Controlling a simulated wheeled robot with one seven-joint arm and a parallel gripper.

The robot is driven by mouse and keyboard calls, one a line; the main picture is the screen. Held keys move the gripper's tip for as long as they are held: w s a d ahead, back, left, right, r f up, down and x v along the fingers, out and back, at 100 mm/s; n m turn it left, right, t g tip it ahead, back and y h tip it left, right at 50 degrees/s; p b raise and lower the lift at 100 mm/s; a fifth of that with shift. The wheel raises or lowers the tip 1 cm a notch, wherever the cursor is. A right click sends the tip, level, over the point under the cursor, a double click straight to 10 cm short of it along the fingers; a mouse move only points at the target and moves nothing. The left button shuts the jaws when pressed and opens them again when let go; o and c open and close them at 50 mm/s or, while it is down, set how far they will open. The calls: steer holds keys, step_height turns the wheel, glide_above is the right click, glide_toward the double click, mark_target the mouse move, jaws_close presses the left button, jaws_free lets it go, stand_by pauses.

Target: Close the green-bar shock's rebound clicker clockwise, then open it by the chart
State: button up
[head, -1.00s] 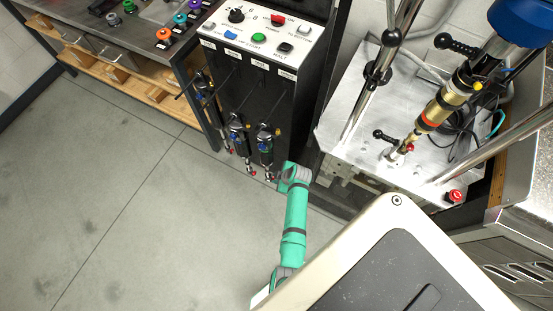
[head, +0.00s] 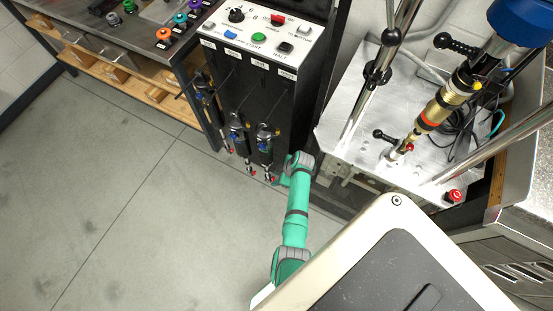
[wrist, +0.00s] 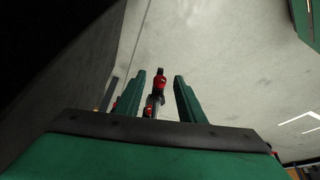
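Several shocks have red knobs at their lower ends. Three dark ones hang on the front of the black cabinet: a left shock (head: 203,88), a middle shock (head: 237,128) and a right shock (head: 265,138). A gold shock (head: 437,108) with an orange-red band is mounted in the dyno. I cannot tell which has the green bar. In the wrist view my gripper (wrist: 165,90) is open, its green fingers apart. A red knob (wrist: 160,78) shows in the gap between them, with no clear contact. In the head view my arm ends beside the right shock's lower end.
The control panel (head: 262,36) tops the black cabinet. The dyno's metal plate (head: 345,125) stands to the right, with posts and a red button (head: 454,196). A workbench (head: 130,35) with coloured knobs is at upper left. The grey floor (head: 120,200) is clear.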

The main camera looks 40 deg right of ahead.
mark_target(273, 178)
steer(key=shift+r, duration=0.15)
step_height(273, 178, up, 3)
steer(key=shift+f, duration=0.1)
steer(key=s+a+r, duration=0.7)
steer(key=s+r, duration=0.3)
steer(key=s, duration=0.1)
steer(key=shift+s+a, duration=0.3)
steer(key=shift+s, duration=0.05)
